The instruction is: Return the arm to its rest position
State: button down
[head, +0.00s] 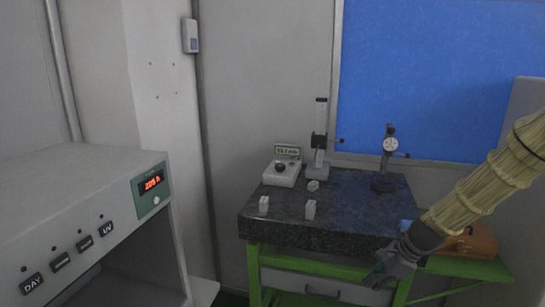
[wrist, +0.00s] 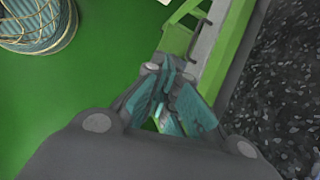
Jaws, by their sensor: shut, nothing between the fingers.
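My arm (head: 490,180) enters the head view from the right in a pale yellow ribbed sleeve and slants down to the left. My gripper (head: 378,280) is at its lower end, in front of the green table frame and below the level of the dark stone top. In the wrist view my gripper (wrist: 165,75) has its fingers together with nothing between them. It hangs beside the green frame, and green floor shows below.
The dark granite table (head: 350,215) carries a white instrument (head: 282,172), a height gauge (head: 319,140), a dial stand (head: 389,150) and small pale blocks (head: 310,209). A wooden box (head: 470,240) sits behind my arm. A light cabinet (head: 155,205) stands left. A coiled thing (wrist: 38,25) lies in the wrist view.

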jog(key=s+a+f+n+g+h+b, duration=0.15)
jog(key=s+f+n, duration=0.25)
jog(key=s+f, duration=0.55)
jog(key=s+f+n+h, duration=0.2)
jog(key=s+f+n, duration=0.35)
jog(key=f, duration=0.75)
jog(key=s+a+f+n, duration=0.1)
jog(key=s+f+n, duration=0.2)
jog(key=s, duration=0.5)
jog(key=s+a+f+n+h, duration=0.1)
jog(key=s+a+f+n, duration=0.1)
jog(key=s, duration=0.6)
jog(key=s+a+f+n, duration=0.2)
jog(key=s+f+n, duration=0.2)
jog(key=s, duration=0.5)
jog(key=shift+f+g+b, duration=0.35)
jog(key=shift+f+b, duration=0.05)
jog(key=shift+f, duration=0.3)
jog(key=shift+w, duration=0.1)
